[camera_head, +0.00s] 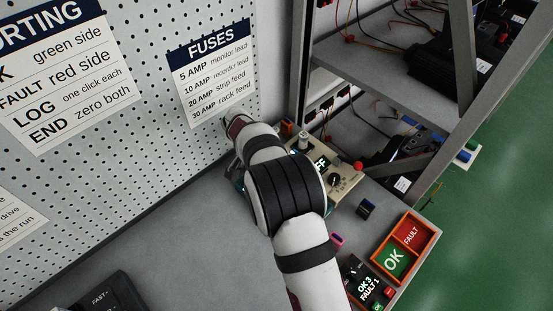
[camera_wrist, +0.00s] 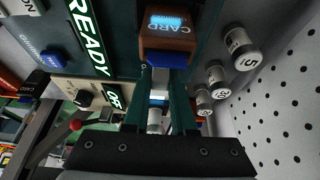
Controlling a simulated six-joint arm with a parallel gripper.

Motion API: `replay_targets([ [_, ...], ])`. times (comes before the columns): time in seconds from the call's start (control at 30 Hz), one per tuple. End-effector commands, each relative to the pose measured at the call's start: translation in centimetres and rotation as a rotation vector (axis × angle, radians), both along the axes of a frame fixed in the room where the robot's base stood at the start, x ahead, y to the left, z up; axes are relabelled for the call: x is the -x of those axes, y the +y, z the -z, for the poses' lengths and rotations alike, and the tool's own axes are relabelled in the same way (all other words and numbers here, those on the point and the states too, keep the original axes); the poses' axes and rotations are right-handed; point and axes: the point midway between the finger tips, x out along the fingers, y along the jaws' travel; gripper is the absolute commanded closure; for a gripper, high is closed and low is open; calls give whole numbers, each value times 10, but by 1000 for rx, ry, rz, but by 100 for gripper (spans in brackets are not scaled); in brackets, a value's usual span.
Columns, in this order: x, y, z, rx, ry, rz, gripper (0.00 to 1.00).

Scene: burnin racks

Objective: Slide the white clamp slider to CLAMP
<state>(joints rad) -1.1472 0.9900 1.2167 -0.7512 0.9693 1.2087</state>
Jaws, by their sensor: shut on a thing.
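In the wrist view my gripper (camera_wrist: 161,88) reaches up from the bottom with its two dark green fingers close together. A narrow white piece, which looks like the clamp slider (camera_wrist: 159,80), stands between them, and the fingers are shut on it. Its end and any CLAMP marking are hidden. Just beyond the fingertips is a brown holder marked CARD (camera_wrist: 168,40) with a blue part (camera_wrist: 167,60) at its near edge. In the head view my arm covers the gripper and the slider.
White numbered fuse caps (camera_wrist: 242,48) stand close to the right of the fingers. A READY display (camera_wrist: 88,38) and a black knob (camera_wrist: 84,98) are at left. A pegboard wall (camera_head: 130,130) is beside the arm. An orange OK/FAULT tray (camera_head: 433,236) is at the bench's right edge.

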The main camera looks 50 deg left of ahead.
Motion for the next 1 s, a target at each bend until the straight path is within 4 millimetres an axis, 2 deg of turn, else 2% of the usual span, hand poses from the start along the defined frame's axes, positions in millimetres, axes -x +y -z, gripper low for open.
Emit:
replay_targets([
  [0.13,18,1,-1,-1,0,-4,100],
  [0.43,22,0,0,-1,3,0,100],
  [0.47,22,0,0,-1,3,0,70],
  [0.6,21,0,0,-1,2,0,45],
  [0.87,20,0,0,-1,1,-1,45],
  [1.0,24,1,-10,-2,0,-2,45],
])
